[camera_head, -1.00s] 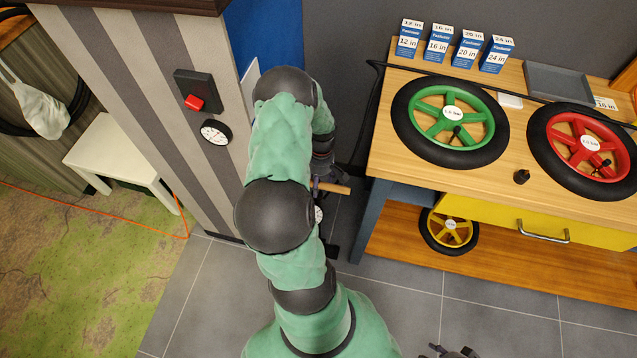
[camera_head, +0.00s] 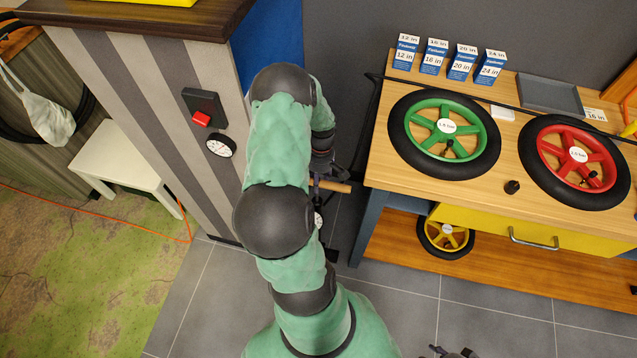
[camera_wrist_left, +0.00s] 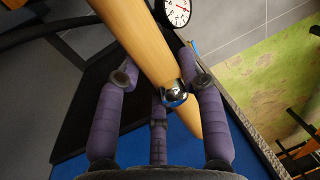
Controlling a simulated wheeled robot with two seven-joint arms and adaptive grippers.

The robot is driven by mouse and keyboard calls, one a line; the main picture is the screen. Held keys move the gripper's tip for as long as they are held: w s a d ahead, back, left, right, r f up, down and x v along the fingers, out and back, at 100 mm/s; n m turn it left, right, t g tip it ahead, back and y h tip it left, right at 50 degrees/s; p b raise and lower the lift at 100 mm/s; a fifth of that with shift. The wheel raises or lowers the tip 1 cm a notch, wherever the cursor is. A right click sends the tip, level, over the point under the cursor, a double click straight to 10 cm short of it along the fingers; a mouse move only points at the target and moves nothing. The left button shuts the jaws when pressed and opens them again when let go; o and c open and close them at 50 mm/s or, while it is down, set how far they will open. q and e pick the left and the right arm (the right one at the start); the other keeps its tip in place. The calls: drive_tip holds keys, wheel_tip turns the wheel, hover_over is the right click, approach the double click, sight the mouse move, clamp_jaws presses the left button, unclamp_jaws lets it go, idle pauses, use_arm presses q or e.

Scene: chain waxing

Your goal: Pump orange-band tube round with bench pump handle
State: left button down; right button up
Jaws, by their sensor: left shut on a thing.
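The wooden pump handle (camera_head: 336,187) sticks out to the right of my left forearm in the head view. In the left wrist view the handle (camera_wrist_left: 150,50) runs between the purple fingers of my left gripper (camera_wrist_left: 160,85), with a round metal fitting on it. The left gripper (camera_head: 324,172) is shut on the handle. A small white pump gauge (camera_head: 318,220) shows below it, partly behind my arm; the dial (camera_wrist_left: 176,11) also shows in the wrist view. My right gripper (camera_head: 449,352) shows only dark finger parts at the bottom edge. I cannot make out an orange-band tube.
The wooden bench (camera_head: 400,165) at the right carries a green wheel (camera_head: 425,113), a red wheel (camera_head: 558,130), several tube boxes (camera_head: 461,64) and a grey tray (camera_head: 550,96). A yellow wheel (camera_head: 432,233) stands below. A striped wall (camera_head: 165,130) is close left of my arm. Grey floor is open in front.

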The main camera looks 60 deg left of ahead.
use_arm(q)
wheel_tip(320, 180, up, 30)
drive_tip(key=p, duration=1.7)
drive_tip(key=shift+p, duration=0.4)
drive_tip(key=shift+a, duration=0.1)
drive_tip(key=c, duration=0.7)
unclamp_jaws()
drive_tip(key=shift+c, duration=0.2)
wheel_tip(320, 180, up, 12)
drive_tip(key=w+a, duration=0.1)
drive_tip(key=shift+w+a+f, duration=0.15)
drive_tip(key=shift+w+a, duration=0.15)
drive_tip(key=shift+a, duration=0.05)
